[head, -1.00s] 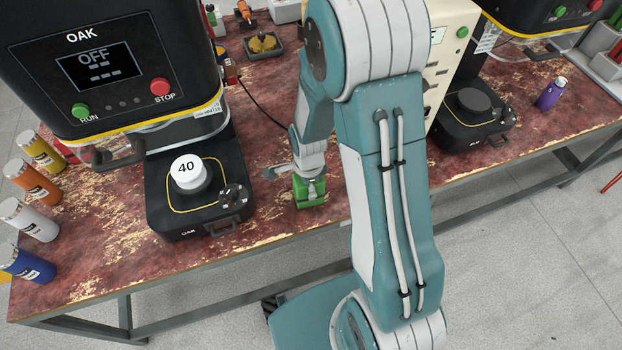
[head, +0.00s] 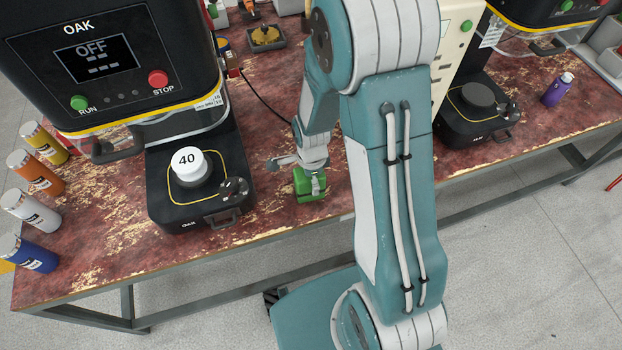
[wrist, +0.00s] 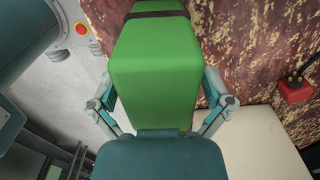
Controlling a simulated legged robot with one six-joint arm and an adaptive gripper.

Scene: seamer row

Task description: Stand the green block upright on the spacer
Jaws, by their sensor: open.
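The green block (head: 302,188) lies on the worn red bench top near its front edge, right of the OAK machine. In the wrist view the green block (wrist: 155,75) fills the middle and has a dark band at its far end. My gripper (head: 317,184) is over the block in the head view. In the wrist view my gripper (wrist: 160,92) is open, with one finger on each side of the block; I cannot tell whether they touch it. The spacer (head: 188,164), a white cylinder marked 40, stands on the black base of the OAK machine.
The OAK machine (head: 95,60) reads OFF and its head overhangs behind the spacer. Another machine base (head: 478,108) and a purple bottle (head: 557,90) are at the right. A black cable (head: 262,95) lies behind my gripper.

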